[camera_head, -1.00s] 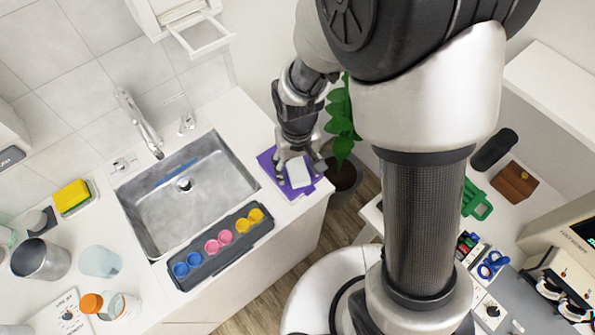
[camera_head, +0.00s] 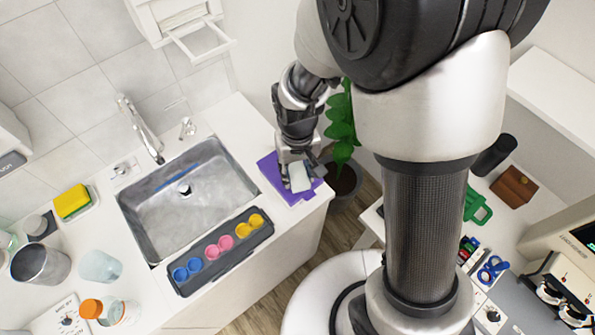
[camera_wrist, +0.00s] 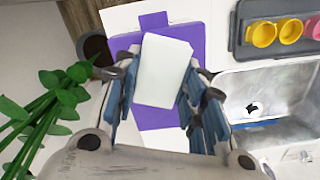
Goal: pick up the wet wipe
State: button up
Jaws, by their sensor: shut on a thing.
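The wet wipe is a small white packet (camera_head: 300,177) at the counter's right end. It also shows in the wrist view (camera_wrist: 162,70), lying between the two fingers. My gripper (camera_head: 296,168) is shut on it, with a finger on either side in the wrist view (camera_wrist: 160,92). A purple mat (camera_head: 276,178) is beneath the wipe and shows around it in the wrist view (camera_wrist: 162,117). I cannot tell whether the wipe still touches the mat.
The metal sink (camera_head: 150,222) is left of the mat. A dark tray (camera_head: 187,286) with blue, pink and yellow cups runs along the counter's front edge. A green plant (camera_head: 341,125) stands close to my gripper on the right. My arm's column blocks the middle right.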

aim_at(298, 174)
notch_tip(298, 174, up, 20)
jog(key=p, duration=0.5)
jog(key=shift+f+p, duration=0.25)
jog(key=shift+p, duration=0.15)
